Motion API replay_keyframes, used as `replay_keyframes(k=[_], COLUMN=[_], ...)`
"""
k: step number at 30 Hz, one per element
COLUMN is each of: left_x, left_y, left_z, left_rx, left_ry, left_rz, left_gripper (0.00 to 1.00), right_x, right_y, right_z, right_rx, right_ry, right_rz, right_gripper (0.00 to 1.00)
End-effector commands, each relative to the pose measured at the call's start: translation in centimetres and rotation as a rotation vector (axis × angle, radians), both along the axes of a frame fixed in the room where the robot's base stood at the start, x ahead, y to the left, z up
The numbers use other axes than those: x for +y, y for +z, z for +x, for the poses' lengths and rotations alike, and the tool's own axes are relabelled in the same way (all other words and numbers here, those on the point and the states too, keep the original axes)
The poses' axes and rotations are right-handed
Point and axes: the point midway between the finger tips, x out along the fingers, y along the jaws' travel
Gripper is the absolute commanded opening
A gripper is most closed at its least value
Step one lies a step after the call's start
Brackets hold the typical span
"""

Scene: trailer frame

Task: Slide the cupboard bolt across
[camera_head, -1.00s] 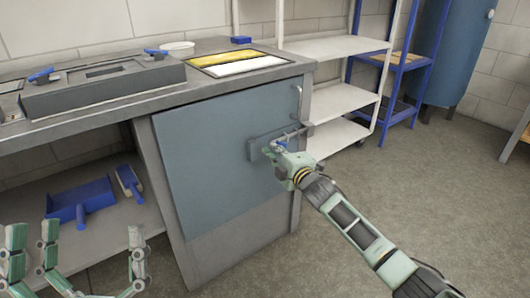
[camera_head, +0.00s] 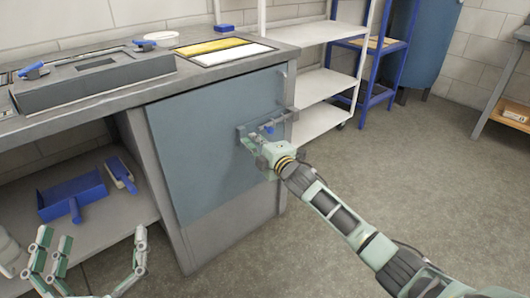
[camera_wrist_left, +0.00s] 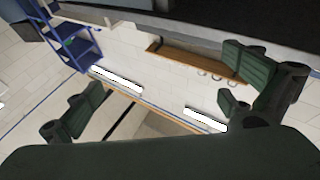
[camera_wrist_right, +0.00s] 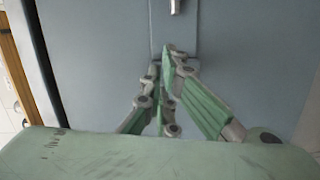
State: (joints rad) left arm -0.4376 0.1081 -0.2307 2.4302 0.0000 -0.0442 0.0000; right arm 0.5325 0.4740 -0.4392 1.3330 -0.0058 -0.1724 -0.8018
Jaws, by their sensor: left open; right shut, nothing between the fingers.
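The grey-blue cupboard door (camera_head: 200,150) is under the workbench. Its bolt (camera_head: 290,115), a metal rod on a grey plate, is at the door's upper right edge, with a small blue knob (camera_head: 270,129). My right gripper (camera_head: 250,143) is shut and empty, just below and left of the knob. In the right wrist view its closed fingertips (camera_wrist_right: 170,55) are in front of the bolt plate (camera_wrist_right: 182,38); I cannot tell whether they touch it. A metal part of the bolt (camera_wrist_right: 176,6) shows at the top there. My left gripper (camera_head: 95,255) is open and empty at lower left, away from the door.
The workbench top (camera_head: 150,85) holds a grey case (camera_head: 95,80) and a yellow-white panel (camera_head: 225,50). A blue dustpan (camera_head: 72,195) and brush (camera_head: 120,172) lie on the lower shelf. White shelving (camera_head: 320,90) stands beyond the cupboard. The floor at right is clear.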

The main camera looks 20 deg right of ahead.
Motion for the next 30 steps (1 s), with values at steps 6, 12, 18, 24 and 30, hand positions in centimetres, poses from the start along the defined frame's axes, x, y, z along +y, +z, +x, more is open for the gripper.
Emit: replay_keyframes(k=[6, 12, 18, 24, 30], left_x=[0.4, 1.0, 1.5, 1.7, 1.7], left_y=[-4.5, -8.8, -11.6, -12.5, -12.5], left_z=[1.0, 0.8, 0.1, -0.2, -0.2], left_rx=[0.240, 0.443, 0.574, 0.616, 0.617], left_ry=[0.013, 0.023, 0.031, 0.033, 0.033], left_rz=[0.064, 0.117, 0.149, 0.159, 0.160], left_gripper=[1.00, 1.00, 1.00, 1.00, 1.00], right_x=[-0.7, -1.1, -1.4, -1.5, -1.5], right_y=[0.2, 0.3, 0.3, 0.4, 0.3], right_z=[-3.3, -6.1, -8.0, -8.6, -8.6], right_rx=[0.004, 0.003, 0.002, 0.000, 0.000], right_ry=[-0.001, -0.002, -0.002, -0.002, -0.002], right_rz=[-0.002, -0.002, -0.001, -0.001, -0.001], right_gripper=[0.00, 0.00, 0.00, 0.00, 0.00])
